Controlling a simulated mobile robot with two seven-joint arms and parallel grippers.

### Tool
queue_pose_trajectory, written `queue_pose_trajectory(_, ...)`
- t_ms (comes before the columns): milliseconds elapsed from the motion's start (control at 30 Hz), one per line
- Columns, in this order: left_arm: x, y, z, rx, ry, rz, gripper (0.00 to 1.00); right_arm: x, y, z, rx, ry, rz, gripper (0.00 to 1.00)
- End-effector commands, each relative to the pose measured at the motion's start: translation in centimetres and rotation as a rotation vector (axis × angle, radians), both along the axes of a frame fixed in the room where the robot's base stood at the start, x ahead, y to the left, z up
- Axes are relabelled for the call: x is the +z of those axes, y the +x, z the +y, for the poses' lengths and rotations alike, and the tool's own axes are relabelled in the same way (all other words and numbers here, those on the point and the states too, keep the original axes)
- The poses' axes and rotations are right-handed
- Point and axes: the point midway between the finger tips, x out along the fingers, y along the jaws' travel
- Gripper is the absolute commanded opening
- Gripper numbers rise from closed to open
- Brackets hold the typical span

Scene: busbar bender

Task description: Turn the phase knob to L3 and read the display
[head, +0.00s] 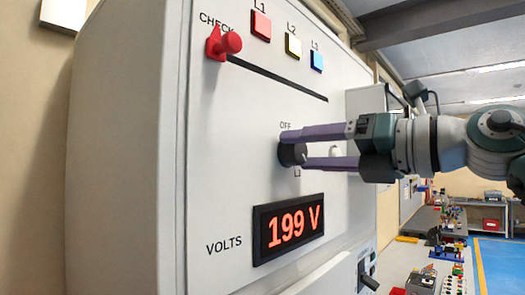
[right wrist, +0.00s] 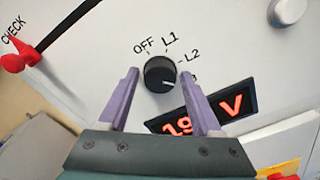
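The black round phase knob (head: 291,154) sits on the white cabinet front. In the right wrist view the knob (right wrist: 159,72) has its white mark pointing right, toward a label mostly hidden by a finger; OFF, L1 and L2 are readable around it. My right gripper (head: 297,149) has its purple fingers on either side of the knob; in the right wrist view the gripper (right wrist: 160,75) shows a gap on both sides, so it is open around the knob. The display (head: 288,228) reads 199 V in red. My left gripper is not in view.
A red CHECK lever (head: 224,42) sits at the upper left of the panel, with a dark slot (head: 275,77) running right from it. A white round part (head: 335,151) is right of the knob.

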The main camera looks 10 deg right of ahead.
Motion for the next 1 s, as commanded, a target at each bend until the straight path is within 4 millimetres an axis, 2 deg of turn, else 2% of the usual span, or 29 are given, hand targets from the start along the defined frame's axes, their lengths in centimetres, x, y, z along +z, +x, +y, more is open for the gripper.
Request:
queue_pose_trajectory(33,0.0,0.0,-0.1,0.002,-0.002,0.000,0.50,0.0,0.0,0.0,0.000,-0.001,-0.001,0.73)
queue_pose_trajectory(100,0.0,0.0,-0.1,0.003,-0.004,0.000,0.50,0.0,0.0,0.0,0.001,-0.001,0.000,0.81)
queue_pose_trajectory(133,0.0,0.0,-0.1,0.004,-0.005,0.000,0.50,0.0,0.0,0.0,0.001,-0.001,0.000,0.81)
queue_pose_trajectory(333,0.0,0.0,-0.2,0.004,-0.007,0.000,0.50,-0.1,0.0,0.0,0.000,-0.003,0.001,0.81)
queue_pose_trajectory(467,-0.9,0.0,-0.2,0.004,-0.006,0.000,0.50,-0.4,-0.6,-0.6,-0.002,-0.003,-0.002,0.81)
queue_pose_trajectory(800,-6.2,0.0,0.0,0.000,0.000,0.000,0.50,-0.9,-5.7,-4.5,-0.003,-0.008,-0.003,0.81)
queue_pose_trajectory(1000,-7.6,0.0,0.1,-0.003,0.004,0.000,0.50,-0.4,-7.5,-5.9,-0.002,-0.004,0.000,0.81)
